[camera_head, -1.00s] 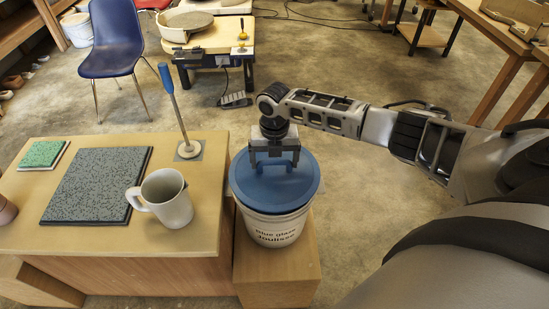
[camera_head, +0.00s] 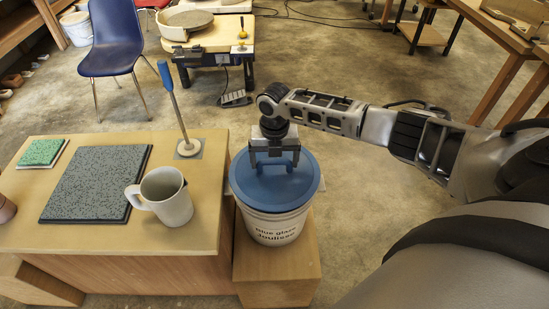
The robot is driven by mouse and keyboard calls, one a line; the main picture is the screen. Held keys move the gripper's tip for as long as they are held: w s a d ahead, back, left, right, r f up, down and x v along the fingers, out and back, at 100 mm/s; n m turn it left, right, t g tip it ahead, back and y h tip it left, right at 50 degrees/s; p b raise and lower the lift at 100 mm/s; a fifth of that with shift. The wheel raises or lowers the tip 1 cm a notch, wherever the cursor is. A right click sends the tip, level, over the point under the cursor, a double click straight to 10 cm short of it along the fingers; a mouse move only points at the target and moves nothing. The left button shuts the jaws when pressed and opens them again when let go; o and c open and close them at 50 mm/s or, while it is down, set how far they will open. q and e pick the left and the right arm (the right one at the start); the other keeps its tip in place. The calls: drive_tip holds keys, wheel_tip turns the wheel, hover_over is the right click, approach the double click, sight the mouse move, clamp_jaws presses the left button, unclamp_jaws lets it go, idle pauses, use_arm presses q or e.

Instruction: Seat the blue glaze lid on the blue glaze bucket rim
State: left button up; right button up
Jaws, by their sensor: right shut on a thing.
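The blue lid (camera_head: 262,190) lies over the top of the white blue glaze bucket (camera_head: 275,228), covering its opening. It looks about level; I cannot tell whether its edge is fully down on the rim all round. My right gripper (camera_head: 274,163) comes from above and is shut on the handle of the blue lid, toward the lid's far side. The bucket stands upright on a wooden block, with dark lettering on its front. My left gripper is not in view.
Left of the bucket, a wooden table (camera_head: 90,232) holds a white mug (camera_head: 172,203), a speckled grey slab (camera_head: 95,184), a green tile (camera_head: 42,153) and a blue-handled upright tool (camera_head: 172,103). A blue chair (camera_head: 112,40) and a potter's wheel (camera_head: 210,42) stand behind. The floor right of the bucket is clear.

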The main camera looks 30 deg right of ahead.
drive_tip(key=shift+f+b, duration=0.45)
drive_tip(key=shift+f, duration=0.3)
idle(0.7)
idle(0.3)
drive_tip(key=shift+f, duration=0.4)
idle(0.4)
idle(0.5)
idle(0.4)
drive_tip(key=o, duration=1.1)
drive_tip(key=shift+r+p, duration=0.2)
drive_tip(key=shift+p, duration=0.15)
drive_tip(key=shift+r+p, duration=1.6)
